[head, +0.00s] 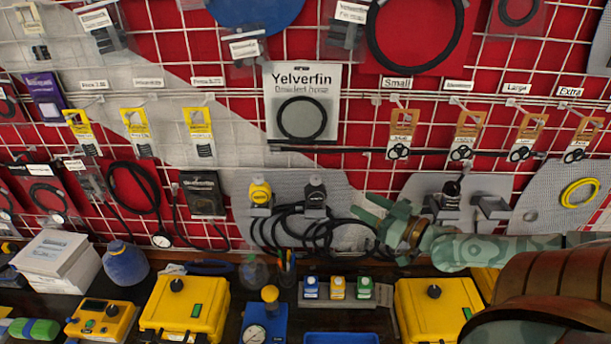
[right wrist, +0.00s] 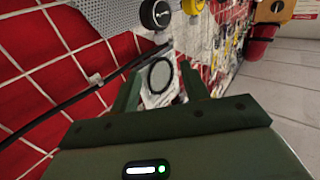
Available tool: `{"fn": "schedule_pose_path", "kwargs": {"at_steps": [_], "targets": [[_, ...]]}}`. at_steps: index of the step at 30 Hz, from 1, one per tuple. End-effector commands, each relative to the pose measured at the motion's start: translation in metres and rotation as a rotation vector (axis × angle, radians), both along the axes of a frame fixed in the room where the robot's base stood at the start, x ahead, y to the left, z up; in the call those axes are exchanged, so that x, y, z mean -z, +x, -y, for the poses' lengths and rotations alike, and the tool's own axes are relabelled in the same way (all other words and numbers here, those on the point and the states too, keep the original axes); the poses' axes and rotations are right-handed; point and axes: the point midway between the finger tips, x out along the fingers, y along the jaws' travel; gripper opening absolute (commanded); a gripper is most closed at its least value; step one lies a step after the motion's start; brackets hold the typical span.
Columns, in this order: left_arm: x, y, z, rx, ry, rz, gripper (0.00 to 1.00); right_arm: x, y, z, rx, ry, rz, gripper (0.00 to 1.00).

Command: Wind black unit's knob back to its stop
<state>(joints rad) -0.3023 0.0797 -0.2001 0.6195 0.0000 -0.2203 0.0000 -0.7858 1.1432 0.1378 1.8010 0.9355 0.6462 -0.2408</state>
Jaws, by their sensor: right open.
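The black unit (head: 316,191) hangs on the pegboard wall beside a yellow unit (head: 260,193), with black hoses looping below both. Its round front shows in the right wrist view (right wrist: 155,14) at the top edge, next to a round yellow one (right wrist: 192,5). My right gripper (head: 372,213) comes in from the right, to the right of the black unit and apart from it. In the right wrist view its fingers (right wrist: 160,92) are spread with nothing held between them. The knob's turn position cannot be read. My left gripper is not in view.
Another dark unit (head: 450,196) hangs behind my right gripper. A Yelverfin pack (head: 301,104) hangs above the black unit. Below, the bench holds yellow cases (head: 184,306), a blue gauge block (head: 264,325) and a rack of small bottles (head: 338,290).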

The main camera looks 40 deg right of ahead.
Motion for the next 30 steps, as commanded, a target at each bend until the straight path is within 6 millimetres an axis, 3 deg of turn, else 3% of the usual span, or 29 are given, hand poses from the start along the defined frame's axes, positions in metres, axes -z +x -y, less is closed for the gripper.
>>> {"fn": "schedule_pose_path", "kwargs": {"at_steps": [8, 30], "targets": [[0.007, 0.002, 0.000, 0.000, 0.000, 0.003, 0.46, -0.001, 0.023, -0.004, -0.003, 0.033, 0.005, 0.46], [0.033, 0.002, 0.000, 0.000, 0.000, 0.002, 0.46, -0.001, 0.145, -0.023, -0.003, 0.029, 0.002, 0.46]]}}
